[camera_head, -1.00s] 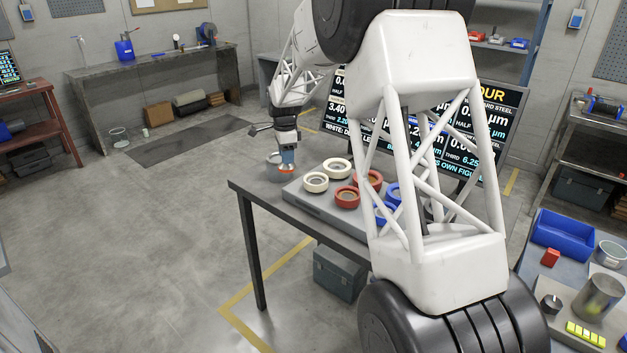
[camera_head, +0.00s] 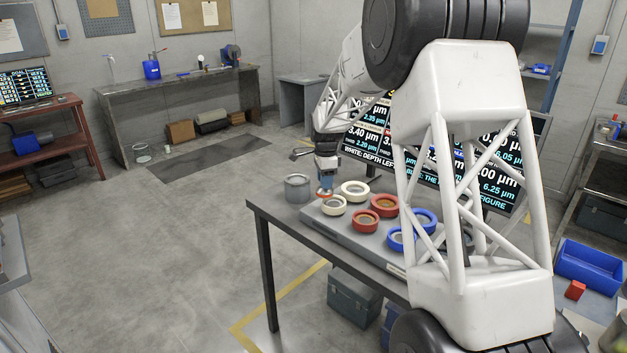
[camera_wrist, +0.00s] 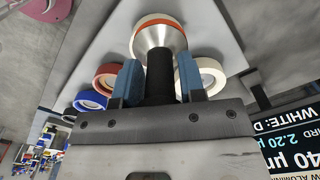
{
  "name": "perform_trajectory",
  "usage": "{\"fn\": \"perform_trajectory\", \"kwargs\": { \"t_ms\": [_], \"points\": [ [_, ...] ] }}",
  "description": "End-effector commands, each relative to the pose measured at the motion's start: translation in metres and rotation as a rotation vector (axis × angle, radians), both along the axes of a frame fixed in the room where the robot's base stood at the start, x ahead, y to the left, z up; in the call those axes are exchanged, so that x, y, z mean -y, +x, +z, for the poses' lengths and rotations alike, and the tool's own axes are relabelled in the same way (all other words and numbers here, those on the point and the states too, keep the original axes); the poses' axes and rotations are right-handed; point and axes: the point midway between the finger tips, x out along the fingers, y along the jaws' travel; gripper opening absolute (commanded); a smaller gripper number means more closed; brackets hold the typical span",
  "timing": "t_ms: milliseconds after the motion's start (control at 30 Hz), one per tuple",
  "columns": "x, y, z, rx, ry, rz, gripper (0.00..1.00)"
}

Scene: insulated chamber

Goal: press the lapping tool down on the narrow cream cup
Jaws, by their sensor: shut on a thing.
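My gripper (camera_head: 326,178) is shut on the dark handle of the lapping tool (camera_head: 325,192). The tool shows in the wrist view as a metal cone with an orange band (camera_wrist: 158,38), between blue fingers (camera_wrist: 160,85). In the head view it hangs at the left end of the grey block, just behind the nearer cream cup (camera_head: 333,212). That cup looks the narrower of two. The farther cream cup (camera_head: 355,196) is to its right. A cream cup (camera_wrist: 212,72) shows right of the tool in the wrist view. Contact below the tool cannot be told.
The grey block (camera_head: 330,235) also bears red cups (camera_head: 362,222) and blue cups (camera_head: 395,243). A grey metal pot (camera_head: 298,190) stands left of it on the table (camera_head: 268,208). A lettered board (camera_head: 365,150) stands behind. My arm hides the block's right part.

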Motion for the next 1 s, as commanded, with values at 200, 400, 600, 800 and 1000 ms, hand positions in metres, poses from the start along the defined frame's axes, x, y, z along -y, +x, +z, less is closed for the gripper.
{"fn": "perform_trajectory", "kwargs": {
  "t_ms": [200,400,600,800,1000],
  "points": [
    [0.028,-0.003,-0.005,0.000,0.000,0.000,0.07],
    [0.032,-0.003,-0.005,0.001,0.000,0.001,0.07],
    [0.031,-0.003,-0.005,0.000,0.000,0.001,0.07],
    [0.031,-0.003,-0.005,0.000,0.000,0.001,0.07],
    [0.031,-0.003,-0.016,-0.001,0.000,0.001,0.07]
  ]
}}
